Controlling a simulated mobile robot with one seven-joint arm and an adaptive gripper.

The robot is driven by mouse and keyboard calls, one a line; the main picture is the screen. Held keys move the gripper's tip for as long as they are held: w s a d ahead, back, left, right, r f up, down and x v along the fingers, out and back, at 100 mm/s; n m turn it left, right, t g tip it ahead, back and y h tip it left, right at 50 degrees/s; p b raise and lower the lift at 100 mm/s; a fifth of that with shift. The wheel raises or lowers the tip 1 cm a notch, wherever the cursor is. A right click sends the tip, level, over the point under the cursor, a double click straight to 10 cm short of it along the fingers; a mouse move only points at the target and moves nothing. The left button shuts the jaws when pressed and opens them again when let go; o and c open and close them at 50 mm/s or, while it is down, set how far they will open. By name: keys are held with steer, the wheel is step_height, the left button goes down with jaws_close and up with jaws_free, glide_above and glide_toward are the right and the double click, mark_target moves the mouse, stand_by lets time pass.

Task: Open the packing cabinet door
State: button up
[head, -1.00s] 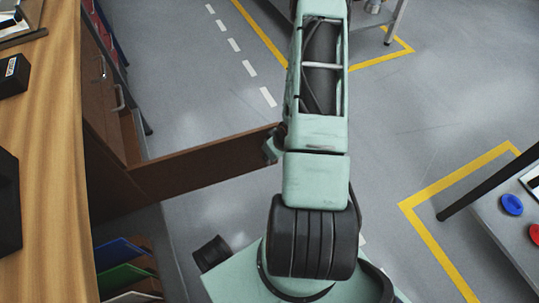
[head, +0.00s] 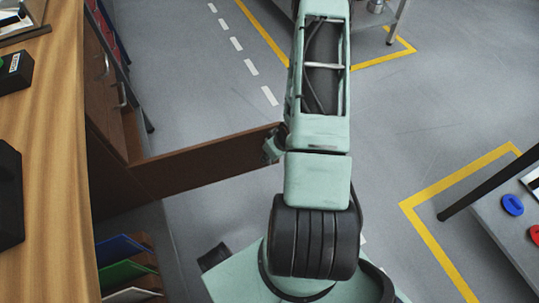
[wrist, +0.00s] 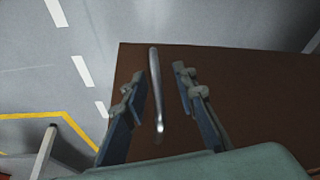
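The packing cabinet door (head: 205,164) is a brown panel that stands swung out from the cabinet (head: 105,180) at the left in the head view. It reaches across the floor to my arm. In the wrist view the door (wrist: 245,95) fills the middle and right, with a metal bar handle (wrist: 158,112) upright near its left edge. My gripper (wrist: 159,80) is open, with one finger on each side of the handle and visible gaps to both. I cannot tell how deep the handle sits between the fingers. In the head view my arm mostly hides the gripper.
A wooden worktop (head: 58,150) with black boxes runs along the left. Coloured folders (head: 125,270) show in the cabinet below it. A grey table (head: 505,225) with blue and red pieces stands at the right. Floor between is mostly clear.

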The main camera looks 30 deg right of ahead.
steer(key=v, duration=1.2)
steer(key=shift+w, duration=0.1)
stand_by(0.4)
